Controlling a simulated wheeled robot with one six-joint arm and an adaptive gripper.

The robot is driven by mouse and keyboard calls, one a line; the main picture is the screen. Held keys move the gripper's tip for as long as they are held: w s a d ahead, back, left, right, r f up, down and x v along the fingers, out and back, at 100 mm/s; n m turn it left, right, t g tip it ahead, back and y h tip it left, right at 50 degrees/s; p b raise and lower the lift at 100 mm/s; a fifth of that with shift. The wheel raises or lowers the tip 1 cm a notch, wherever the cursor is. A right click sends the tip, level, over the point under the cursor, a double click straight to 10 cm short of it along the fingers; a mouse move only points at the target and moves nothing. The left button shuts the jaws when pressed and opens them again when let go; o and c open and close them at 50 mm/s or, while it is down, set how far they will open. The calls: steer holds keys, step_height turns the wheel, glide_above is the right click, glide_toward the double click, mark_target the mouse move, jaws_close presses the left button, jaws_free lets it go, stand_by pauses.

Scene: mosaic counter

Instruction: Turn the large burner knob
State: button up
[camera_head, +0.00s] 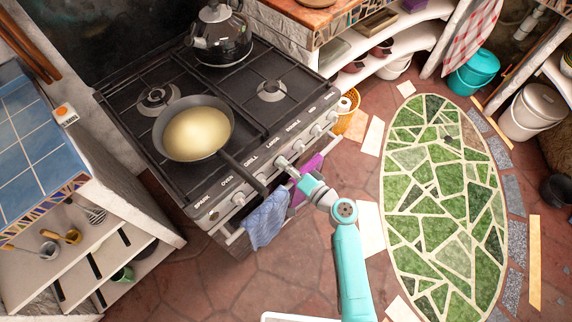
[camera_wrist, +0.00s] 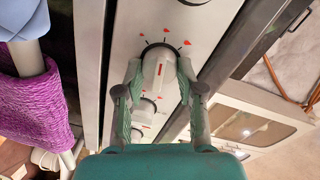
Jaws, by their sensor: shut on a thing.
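The large burner knob (camera_head: 282,161) is a pale knob on the stove's front panel, just below the "LARGE" label. In the wrist view the knob (camera_wrist: 158,66) shows a red stripe and has red marks around it on the panel. My gripper (camera_head: 287,166) is at this knob, with the arm reaching up from below. In the wrist view my gripper (camera_wrist: 159,74) has one finger on each side of the knob and is shut on it. The fingers hide parts of the knob's sides.
A pan (camera_head: 198,130) with yellowish contents sits on the stove (camera_head: 247,113), its handle jutting over the front edge left of my gripper. A black kettle (camera_head: 220,37) stands at the back. A blue cloth (camera_head: 266,218) and a purple cloth (camera_head: 311,165) hang at the stove front.

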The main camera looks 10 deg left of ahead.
steer(key=o, duration=1.1)
steer(key=shift+o, duration=0.2)
steer(key=v, duration=1.2)
jaws_close()
stand_by(0.5)
